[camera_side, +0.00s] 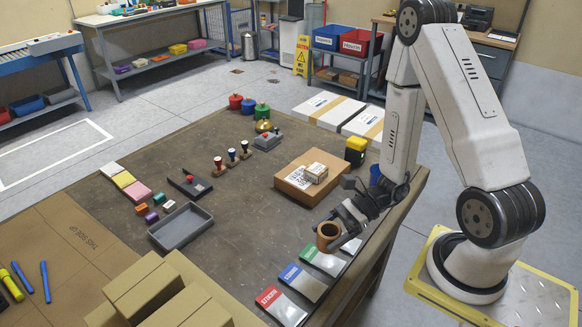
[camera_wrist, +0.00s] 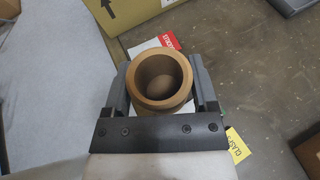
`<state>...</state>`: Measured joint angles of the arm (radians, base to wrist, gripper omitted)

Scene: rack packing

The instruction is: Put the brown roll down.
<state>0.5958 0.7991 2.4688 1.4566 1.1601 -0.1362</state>
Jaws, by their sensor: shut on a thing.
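The brown roll (camera_side: 327,233) is a short hollow cylinder, held by my gripper (camera_side: 335,237) near the right edge of the table. In the wrist view the roll (camera_wrist: 160,100) sits between the two fingers of my gripper (camera_wrist: 160,82), with its open end facing the camera. The gripper is shut on it. Cards lie on the table around and behind the roll. I cannot tell whether the roll's lower end touches anything.
Red, blue and green cards (camera_side: 281,306) lie along the table's (camera_side: 240,262) front right. A grey tray (camera_side: 181,229) lies left. The table middle is clear.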

